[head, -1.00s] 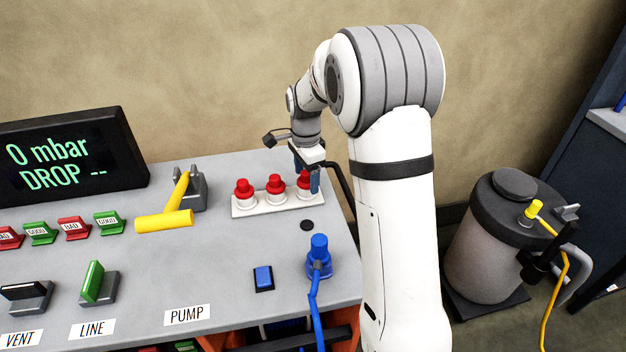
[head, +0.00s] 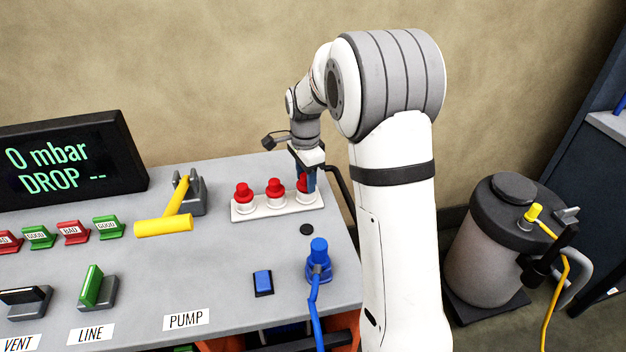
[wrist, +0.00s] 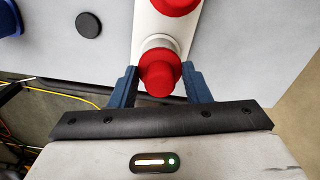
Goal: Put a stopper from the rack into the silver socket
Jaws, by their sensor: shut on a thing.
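A white rack (head: 262,208) on the bench holds red stoppers in a row. The left stopper (head: 243,193) and the middle stopper (head: 275,187) stand free. The right stopper (head: 301,184) is partly hidden by my gripper (head: 307,182). In the wrist view my gripper (wrist: 160,86) has its blue fingers on both sides of this red stopper (wrist: 160,73) and is shut on it. The stopper is at its place in the rack; I cannot tell whether it is lifted. No silver socket can be made out in these views.
A blue plug with a hose (head: 319,258) and a black disc (head: 306,229) are on the bench in front of the rack. A yellow T-handle (head: 165,224) is to the left. A grey canister (head: 490,250) stands right of the bench.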

